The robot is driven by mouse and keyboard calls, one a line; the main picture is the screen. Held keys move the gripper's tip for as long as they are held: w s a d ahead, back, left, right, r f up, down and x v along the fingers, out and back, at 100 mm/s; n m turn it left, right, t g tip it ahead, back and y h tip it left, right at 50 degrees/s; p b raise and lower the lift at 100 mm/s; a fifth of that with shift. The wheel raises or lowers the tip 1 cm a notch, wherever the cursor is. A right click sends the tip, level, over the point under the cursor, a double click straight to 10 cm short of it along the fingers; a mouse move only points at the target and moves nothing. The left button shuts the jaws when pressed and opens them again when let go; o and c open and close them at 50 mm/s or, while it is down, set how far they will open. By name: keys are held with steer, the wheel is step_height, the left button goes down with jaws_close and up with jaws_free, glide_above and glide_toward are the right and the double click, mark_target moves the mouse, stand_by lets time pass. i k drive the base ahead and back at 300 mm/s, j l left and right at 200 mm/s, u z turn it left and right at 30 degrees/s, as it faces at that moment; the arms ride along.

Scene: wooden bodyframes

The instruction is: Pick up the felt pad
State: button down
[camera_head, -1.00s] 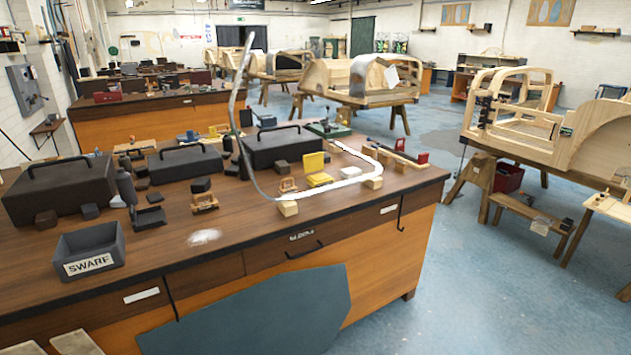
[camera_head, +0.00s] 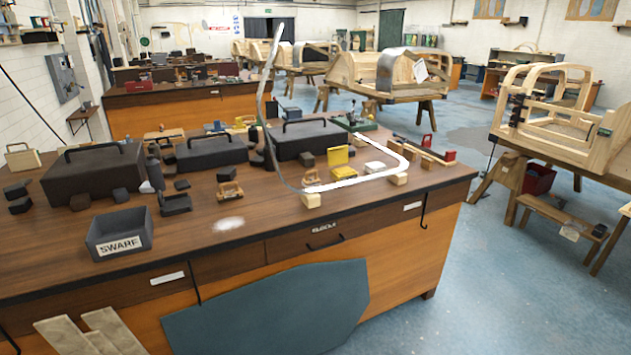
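I cannot tell for certain which thing is the felt pad. A small flat white block (camera_head: 375,167) lies on the workbench (camera_head: 270,240), inside the bend of a curved metal strip (camera_head: 271,80). A yellow block (camera_head: 338,156) and another low yellow piece (camera_head: 344,172) are beside it. A fuzzy white patch (camera_head: 229,223) lies flat nearer the front edge; it may be dust. A large blue-grey sheet (camera_head: 265,308) hangs or leans against the bench front. My gripper is not in view.
A dark SWARF bin (camera_head: 119,233) stands at the bench's front left. Dark lidded cases (camera_head: 95,172) line the back, with small dark blocks around them. Wooden blocks (camera_head: 311,200) support the strip. Blue floor (camera_head: 480,270) is open to the right, before wooden body frames (camera_head: 545,115).

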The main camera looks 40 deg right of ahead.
mark_target(308, 183)
steer(key=l+z, duration=0.15)
steer(key=l, duration=0.3)
steer(key=i+l+z, duration=0.15)
steer(key=l, duration=0.3)
steer(key=l+z, duration=0.1)
steer(key=l, duration=0.35)
steer(key=i+l+z, duration=0.15)
steer(key=l, duration=0.25)
steer(key=i+l+z, duration=0.15)
steer(key=l, duration=0.3)
steer(key=i+l+z, duration=0.15)
steer(key=l, duration=0.25)
